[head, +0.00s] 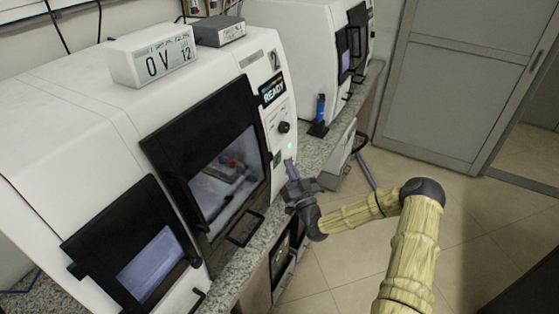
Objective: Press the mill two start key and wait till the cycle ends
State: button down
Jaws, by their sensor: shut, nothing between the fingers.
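The white mill marked 2 (228,77) stands on the counter, its dark-framed window door (222,170) closed. Its small display (273,90) reads READY. Below it on the narrow side panel are a black knob (284,127) and a small green light (289,146). My gripper (290,164) is shut and empty, its fingertips just below the green light and close to the panel. I cannot tell whether they touch it. The start key is not clearly seen; the fingers may hide it.
A white box display (153,56) and a grey box (218,31) sit on top of the mill. Another white machine (301,45) stands farther along the granite counter (318,147), with a blue bottle (320,108) between. The tiled floor (340,262) at right is open.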

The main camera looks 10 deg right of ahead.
jog(key=shift+w+a+b, duration=0.25)
jog(key=shift+a+b, duration=0.05)
jog(key=shift+a, duration=0.05)
jog(key=shift+w+a, duration=0.2)
jog(key=shift+a, duration=0.1)
dwell(0.8)
jog(key=shift+d, duration=0.1)
jog(key=shift+s+d, duration=0.45)
jog(key=shift+d, duration=0.1)
dwell(0.3)
jog(key=s+d, duration=0.1)
jog(key=d, duration=0.1)
jog(key=s+d, duration=0.2)
jog(key=shift+r+b, duration=0.15)
jog(key=shift+b, duration=0.2)
dwell(0.6)
